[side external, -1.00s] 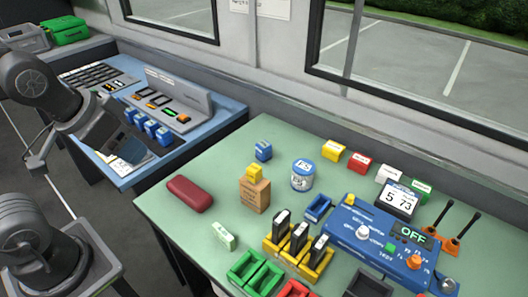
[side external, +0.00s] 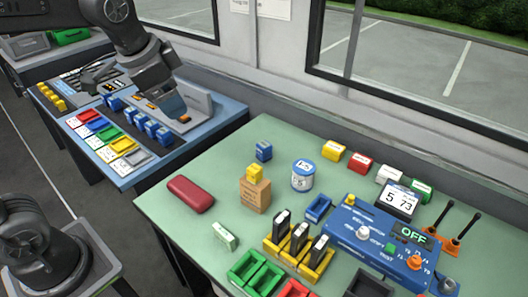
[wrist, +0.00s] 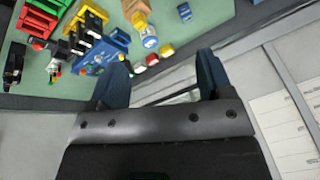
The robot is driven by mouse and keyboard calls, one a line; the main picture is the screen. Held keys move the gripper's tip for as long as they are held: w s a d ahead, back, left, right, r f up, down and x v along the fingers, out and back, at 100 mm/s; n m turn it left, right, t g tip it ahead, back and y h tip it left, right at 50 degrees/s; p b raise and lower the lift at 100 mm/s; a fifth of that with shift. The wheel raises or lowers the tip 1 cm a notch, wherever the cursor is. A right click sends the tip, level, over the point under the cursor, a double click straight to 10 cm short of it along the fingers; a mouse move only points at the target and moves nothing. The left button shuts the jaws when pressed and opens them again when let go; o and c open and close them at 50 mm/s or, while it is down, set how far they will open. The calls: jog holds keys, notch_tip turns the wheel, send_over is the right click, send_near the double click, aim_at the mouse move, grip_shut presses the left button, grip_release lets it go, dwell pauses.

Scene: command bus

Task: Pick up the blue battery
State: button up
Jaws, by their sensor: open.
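A small blue block that looks like the blue battery (side external: 264,151) stands on the green table, left of a white and blue jar (side external: 302,175). It also shows near the top of the wrist view (wrist: 184,12). My gripper (side external: 178,110) is well to its left in the side view, over the blue desk near a grey panel. In the wrist view my gripper (wrist: 165,60) has its two blue fingers wide apart with nothing between them. Several similar blue blocks (side external: 152,129) stand in a row on the blue desk.
On the green table are a cardboard box (side external: 255,195) with a yellow block (side external: 254,172) on top, a red case (side external: 190,194), a blue tester (side external: 375,245) reading OFF, and a yellow rack (side external: 298,258). Red, white and green blocks line the back. Table is clear around the battery.

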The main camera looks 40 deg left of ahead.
jog(key=w+f+m+g, duration=0.1)
jog(key=w+m, duration=0.4)
jog(key=w, duration=0.6)
jog(key=m+g+y, duration=0.1)
jog(key=m+g, duration=0.2)
jog(key=m, duration=0.7)
send_over(264, 144)
jog(key=d, duration=0.2)
notch_tip(264, 144, down, 18)
jog(key=f, duration=0.2)
jog(key=a+f, duration=0.1)
jog(key=f, duration=0.5)
jog(key=shift+w+a+f, duration=0.25)
jog(key=shift+s+a+f, duration=0.15)
jog(key=shift+a+f, duration=0.05)
jog(key=shift+f, duration=1.15)
jog(key=shift+s+a+f, duration=0.1)
jog(key=shift+a+f, duration=0.05)
jog(key=shift+f, duration=1.15)
jog(key=shift+c, duration=0.2)
jog(key=c, duration=1.1)
